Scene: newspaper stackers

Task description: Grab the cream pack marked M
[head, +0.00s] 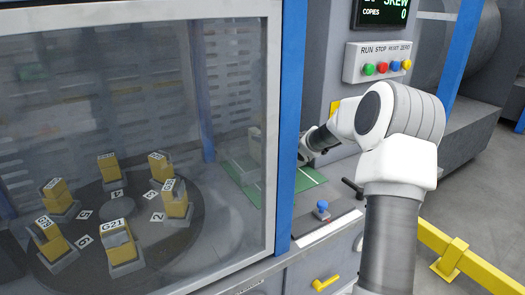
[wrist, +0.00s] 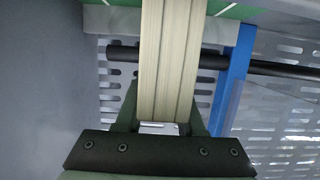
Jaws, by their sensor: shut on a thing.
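A cream pack (wrist: 166,60) with layered edges stands between the fingers in the wrist view. My gripper (wrist: 163,108) is shut on it, one finger on each side. No letter M shows on the faces in view. In the head view my arm reaches behind the blue post, and the fingertips are hidden there. A pale upright block (head: 255,144) shows dimly through the glass by the green mat (head: 304,179); I cannot tell if it is the held pack.
A dark turntable (head: 125,205) behind the glass carries several yellowish bundles with labels. The blue post (head: 290,120) stands left of my arm. A dark bar (wrist: 270,68) crosses behind the pack. A blue-knobbed lever (head: 322,208) sits below the mat.

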